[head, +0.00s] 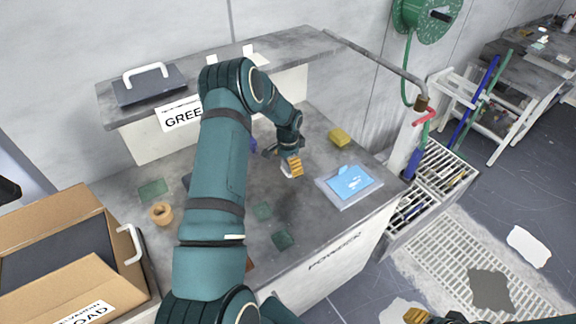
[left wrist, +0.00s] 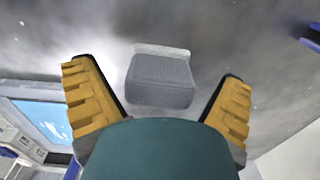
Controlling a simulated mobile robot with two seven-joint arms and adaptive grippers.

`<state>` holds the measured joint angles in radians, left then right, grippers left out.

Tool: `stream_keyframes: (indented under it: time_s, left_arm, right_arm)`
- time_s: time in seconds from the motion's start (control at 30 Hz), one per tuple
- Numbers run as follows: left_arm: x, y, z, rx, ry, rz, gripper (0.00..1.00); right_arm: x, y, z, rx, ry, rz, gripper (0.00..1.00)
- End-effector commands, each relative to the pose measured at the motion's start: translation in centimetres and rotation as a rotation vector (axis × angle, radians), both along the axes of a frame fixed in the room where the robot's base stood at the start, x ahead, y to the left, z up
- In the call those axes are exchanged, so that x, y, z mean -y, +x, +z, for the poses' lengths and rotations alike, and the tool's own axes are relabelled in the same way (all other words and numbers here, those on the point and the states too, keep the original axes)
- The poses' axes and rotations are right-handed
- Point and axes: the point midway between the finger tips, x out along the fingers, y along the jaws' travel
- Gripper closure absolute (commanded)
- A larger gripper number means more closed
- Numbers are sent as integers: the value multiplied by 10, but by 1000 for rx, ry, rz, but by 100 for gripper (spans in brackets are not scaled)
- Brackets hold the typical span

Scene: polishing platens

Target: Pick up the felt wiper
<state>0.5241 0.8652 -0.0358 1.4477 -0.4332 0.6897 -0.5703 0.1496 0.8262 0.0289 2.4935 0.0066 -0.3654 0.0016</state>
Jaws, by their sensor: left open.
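A grey ribbed block with a pale strip along its far edge, which looks like the felt wiper (left wrist: 160,80), lies on the grey worktop in the left wrist view. It sits between and a little beyond the two spread yellow fingers of my left gripper (left wrist: 157,82), apart from both. In the head view my left gripper (head: 284,159) is low over the middle of the bench, open and empty. A small pale patch beside its finger may be the wiper, mostly hidden there. My right gripper (head: 416,316) shows only partly at the bottom edge; its opening is unclear.
A yellow sponge (head: 340,137) and a clear tray (head: 334,196) with a blue packet are right of the left gripper. Green pads (head: 282,240) and a tan ring (head: 161,213) lie on the bench (head: 325,228). A raised shelf (head: 290,50) runs behind; a cardboard box (head: 60,215) stands left.

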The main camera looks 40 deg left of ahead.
Motion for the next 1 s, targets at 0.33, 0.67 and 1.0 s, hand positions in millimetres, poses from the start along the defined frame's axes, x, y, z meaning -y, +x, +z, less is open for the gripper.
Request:
stream_keyframes:
  time_s: [0.33, 0.67, 1.0]
  left_arm:
    - [0, 0, -4, 0, 0, 1, 24]
    - [0, 0, -3, 0, 0, 1, 75]
    - [-1, 1, 15, 3, 1, 1, 75]
  right_arm:
    - [0, 0, 0, 0, 0, 0, 53]
    - [0, 0, 0, 0, 0, 0, 53]
    - [0, 0, -1, 0, 0, 0, 53]
